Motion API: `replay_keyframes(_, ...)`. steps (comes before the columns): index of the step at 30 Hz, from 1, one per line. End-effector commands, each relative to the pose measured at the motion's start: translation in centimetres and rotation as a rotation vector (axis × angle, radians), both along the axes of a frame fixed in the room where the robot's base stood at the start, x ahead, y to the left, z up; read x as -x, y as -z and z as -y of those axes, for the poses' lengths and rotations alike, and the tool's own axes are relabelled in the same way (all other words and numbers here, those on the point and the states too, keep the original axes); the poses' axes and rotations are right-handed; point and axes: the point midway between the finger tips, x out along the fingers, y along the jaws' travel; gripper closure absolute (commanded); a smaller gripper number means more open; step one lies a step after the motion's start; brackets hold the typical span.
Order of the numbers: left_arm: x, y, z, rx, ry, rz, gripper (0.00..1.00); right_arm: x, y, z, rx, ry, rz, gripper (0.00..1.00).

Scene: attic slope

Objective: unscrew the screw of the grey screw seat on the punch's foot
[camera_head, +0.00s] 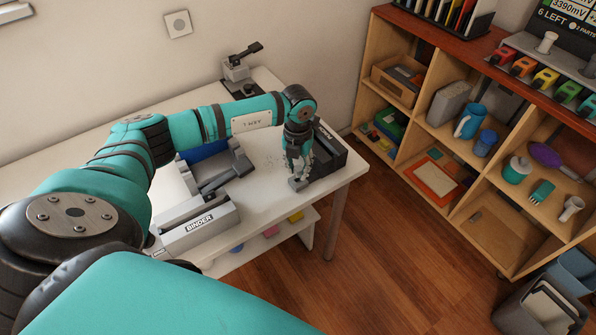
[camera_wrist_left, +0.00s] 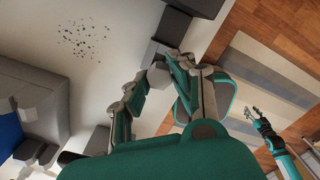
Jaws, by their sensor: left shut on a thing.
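My left gripper (camera_head: 297,168) points down at the front right corner of the white table, beside a dark machine (camera_head: 327,152), which seems to be the punch. The grey screw seat (camera_head: 298,184) shows as a small light block right under its fingertips. In the left wrist view the left gripper (camera_wrist_left: 157,78) is shut with a small grey block (camera_wrist_left: 157,73) between its fingers, against a dark part (camera_wrist_left: 153,52). The screw itself is hidden by the fingers or too small to tell from the seat. My right gripper (camera_wrist_left: 258,122) is away from the table, over the floor side; its opening is unclear.
A grey binder machine (camera_head: 200,228) and a grey unit with a blue part (camera_head: 205,152) stand left on the table. A small lever device (camera_head: 238,68) is at the back. A wooden shelf (camera_head: 470,130) stands right. Dark specks lie on the tabletop.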

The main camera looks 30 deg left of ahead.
Motion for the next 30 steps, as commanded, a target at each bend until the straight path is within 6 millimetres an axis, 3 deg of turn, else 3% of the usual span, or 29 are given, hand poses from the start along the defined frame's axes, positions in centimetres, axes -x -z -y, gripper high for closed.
replay_keyframes(18,0.0,-4.9,0.0,0.0,0.0,0.001,1.0,0.0,-3.5,0.0,0.0,0.0,0.0,0.6)
replay_keyframes(30,0.0,-4.8,0.0,0.0,0.0,0.001,1.0,0.0,-3.4,0.0,0.0,0.0,0.0,0.6)
